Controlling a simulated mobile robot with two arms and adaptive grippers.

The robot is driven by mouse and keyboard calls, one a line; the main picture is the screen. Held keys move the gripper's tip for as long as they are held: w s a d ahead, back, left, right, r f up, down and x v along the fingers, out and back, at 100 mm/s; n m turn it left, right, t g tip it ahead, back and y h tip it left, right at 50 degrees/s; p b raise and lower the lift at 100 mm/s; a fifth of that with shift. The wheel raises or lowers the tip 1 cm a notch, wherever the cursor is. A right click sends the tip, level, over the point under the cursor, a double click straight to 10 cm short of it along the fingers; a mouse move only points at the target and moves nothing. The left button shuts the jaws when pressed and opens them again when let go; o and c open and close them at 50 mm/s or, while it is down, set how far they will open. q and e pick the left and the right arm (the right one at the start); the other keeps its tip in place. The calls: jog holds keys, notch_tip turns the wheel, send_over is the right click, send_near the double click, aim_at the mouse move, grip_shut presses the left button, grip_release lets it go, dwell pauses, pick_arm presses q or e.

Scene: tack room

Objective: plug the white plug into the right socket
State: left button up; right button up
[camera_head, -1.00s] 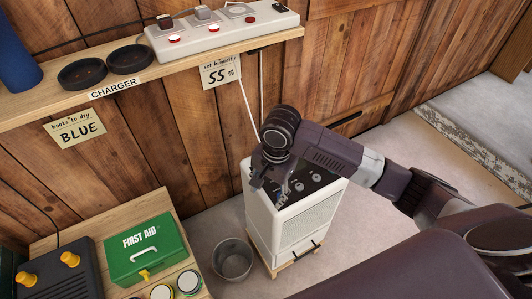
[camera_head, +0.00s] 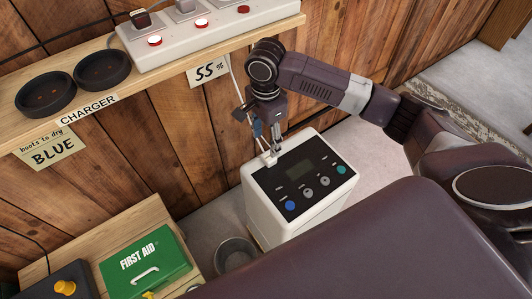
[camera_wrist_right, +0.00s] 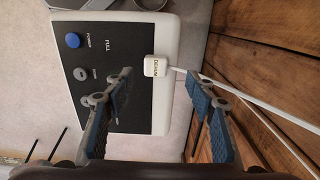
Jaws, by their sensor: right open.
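The white plug (camera_head: 268,159), marked DEHUM, lies on the top edge of the white dehumidifier (camera_head: 262,205). In the right wrist view the plug (camera_wrist_right: 154,66) sits between and just beyond the fingertips, with its white cord running to the right. My right gripper (camera_head: 266,148) points down above the plug; in the wrist view the gripper (camera_wrist_right: 158,80) is open and empty, fingers apart on either side of the plug. My left gripper is not in view.
The wooden shelf (camera_head: 215,57) carries two dark round charger dishes (camera_head: 103,69). A green first aid box (camera_head: 146,264) stands on a low wooden table at lower left. A metal bucket (camera_head: 234,254) stands beside the dehumidifier. The wooden wall is close behind the gripper.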

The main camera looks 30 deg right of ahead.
aim_at(269, 159)
jog(key=shift+s, duration=0.2)
jog(key=shift+f, duration=1.1)
jog(key=shift+w+f, duration=0.1)
jog(key=shift+f, duration=0.1)
jog(key=f, duration=0.3)
jog(key=d+f, duration=0.1)
jog(key=shift+s+f, duration=0.2)
jog(key=shift+s, duration=0.1)
jog(key=shift+a+f, duration=0.1)
jog(key=shift+f, duration=0.3)
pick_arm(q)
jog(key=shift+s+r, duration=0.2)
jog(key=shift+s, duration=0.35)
